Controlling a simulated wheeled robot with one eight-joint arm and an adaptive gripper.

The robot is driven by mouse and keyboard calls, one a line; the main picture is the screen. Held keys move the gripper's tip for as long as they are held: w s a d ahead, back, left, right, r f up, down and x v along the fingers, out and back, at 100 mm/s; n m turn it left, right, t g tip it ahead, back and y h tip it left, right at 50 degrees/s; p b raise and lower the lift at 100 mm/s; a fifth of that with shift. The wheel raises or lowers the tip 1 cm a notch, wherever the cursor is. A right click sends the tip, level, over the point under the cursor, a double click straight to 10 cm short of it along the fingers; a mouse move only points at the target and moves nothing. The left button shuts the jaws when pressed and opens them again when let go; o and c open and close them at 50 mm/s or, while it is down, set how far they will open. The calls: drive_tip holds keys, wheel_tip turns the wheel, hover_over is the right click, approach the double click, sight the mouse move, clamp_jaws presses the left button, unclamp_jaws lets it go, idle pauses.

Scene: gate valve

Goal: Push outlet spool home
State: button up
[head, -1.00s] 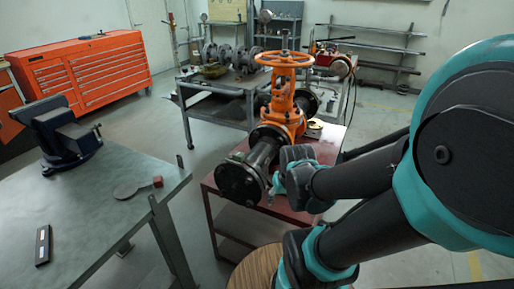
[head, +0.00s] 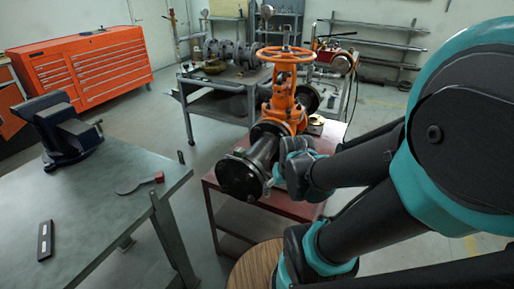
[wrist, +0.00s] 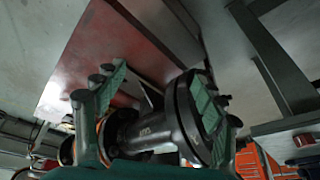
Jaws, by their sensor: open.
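The orange gate valve (head: 283,108) with its handwheel (head: 284,54) stands on a red table (head: 300,208). The dark outlet spool (head: 262,152) lies along the valve's near side, its round end flange (head: 240,176) facing the camera. I cannot tell whether its far end touches the valve flange. My gripper (head: 279,172) is at the spool's right side, partly hidden by my arm. In the wrist view my gripper (wrist: 158,82) is open, with green-padded fingers on either side of the spool (wrist: 155,128). The right finger overlaps the large flange (wrist: 187,118); contact is unclear.
A grey workbench (head: 100,215) with a blue vise (head: 65,135) stands at the left. A cart (head: 222,82) with flanged parts stands behind the valve. An orange tool chest (head: 85,68) is at the back left. Floor shows between the bench and the red table.

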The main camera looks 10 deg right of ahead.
sight(258, 155)
drive_tip(key=o, duration=0.5)
drive_tip(key=w+r+m+g, duration=0.1)
drive_tip(key=w+r+m, duration=0.1)
drive_tip(key=w+r, duration=0.2)
drive_tip(key=w+r+m+g+y, duration=0.1)
drive_tip(key=w+r, duration=0.3)
drive_tip(key=w, duration=0.7)
drive_tip(key=w+r+m, duration=0.3)
drive_tip(key=w+r, duration=0.2)
drive_tip(key=w, duration=0.3)
drive_tip(key=shift+w+a+m+g+y, duration=0.15)
drive_tip(key=shift+a+m+g+y, duration=0.25)
drive_tip(key=shift+o, duration=0.2)
drive_tip(key=a+f, duration=0.1)
drive_tip(key=f, duration=0.4)
drive_tip(key=w+f, duration=0.1)
drive_tip(key=f, duration=0.5)
drive_tip(key=w+a+f, duration=0.1)
drive_tip(key=f, duration=0.5)
drive_tip(key=shift+w+a, duration=0.1)
drive_tip(key=shift+a, duration=0.25)
drive_tip(key=shift+r, duration=0.1)
